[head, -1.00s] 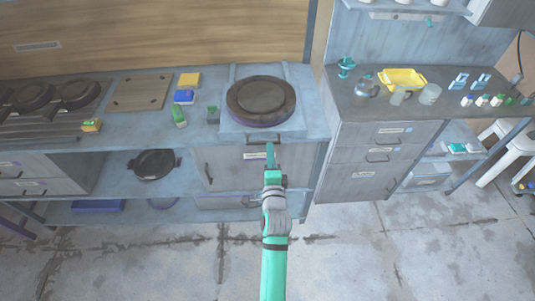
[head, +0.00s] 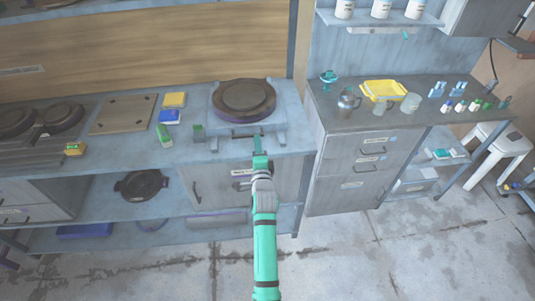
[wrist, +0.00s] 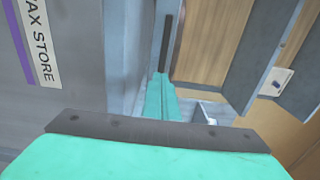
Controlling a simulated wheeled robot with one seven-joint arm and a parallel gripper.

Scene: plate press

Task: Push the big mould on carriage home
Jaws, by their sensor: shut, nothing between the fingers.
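The big mould (head: 244,97) is a dark round disc lying flat on the pale blue-grey carriage (head: 213,112) on the bench. The carriage sits back from the bench's front edge, with bare rail ends (head: 280,139) showing in front of it. A dark bar lies at its front. My gripper (head: 258,138) is shut and empty, with its tips at the carriage's front; whether they touch is unclear. In the wrist view the shut teal fingers (wrist: 162,98) point ahead, and mould and carriage cannot be made out.
A drawer cabinet (head: 358,165) stands to the right, with a yellow tray (head: 384,91) and jars on top. The floor in front is clear.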

